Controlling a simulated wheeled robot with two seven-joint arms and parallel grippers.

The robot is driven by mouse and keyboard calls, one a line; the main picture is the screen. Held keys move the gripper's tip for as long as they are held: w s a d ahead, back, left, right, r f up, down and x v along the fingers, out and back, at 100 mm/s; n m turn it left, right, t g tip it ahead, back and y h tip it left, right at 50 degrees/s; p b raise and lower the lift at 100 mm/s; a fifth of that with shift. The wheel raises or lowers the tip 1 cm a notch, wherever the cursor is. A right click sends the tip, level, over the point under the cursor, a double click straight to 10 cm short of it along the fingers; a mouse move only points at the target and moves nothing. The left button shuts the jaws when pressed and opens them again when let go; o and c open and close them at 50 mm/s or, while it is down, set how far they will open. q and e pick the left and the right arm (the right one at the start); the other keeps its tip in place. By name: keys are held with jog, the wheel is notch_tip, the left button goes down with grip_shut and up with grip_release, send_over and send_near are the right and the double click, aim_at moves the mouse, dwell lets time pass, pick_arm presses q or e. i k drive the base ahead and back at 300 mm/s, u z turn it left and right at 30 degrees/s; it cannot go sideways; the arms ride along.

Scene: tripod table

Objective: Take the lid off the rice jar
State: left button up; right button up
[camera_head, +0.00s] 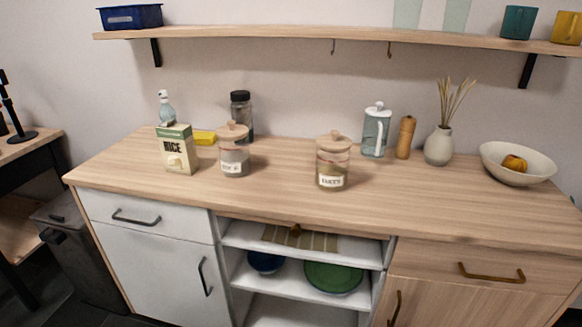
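The rice jar (234,158) stands upright on the wooden counter, left of the middle. It is a clear jar with a pale label that I cannot read fully. Its wooden lid (233,131) with a round knob sits on top. A similar jar labelled OATS (332,165) stands to its right, with its own wooden lid (333,142) on. A box marked RICE (177,150) stands just left of the rice jar. Neither of my grippers shows in the head view.
A dark-capped bottle (241,115) stands close behind the rice jar, with a yellow block (203,137) and a spray bottle (166,106) nearby. A pitcher (376,132), mill (405,138), vase (438,147) and bowl (518,165) stand right. The counter's front strip (250,196) is clear.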

aim_at(232, 131)
jog(key=u, duration=1.15)
jog(key=i, duration=1.05)
jog(key=z, duration=2.1)
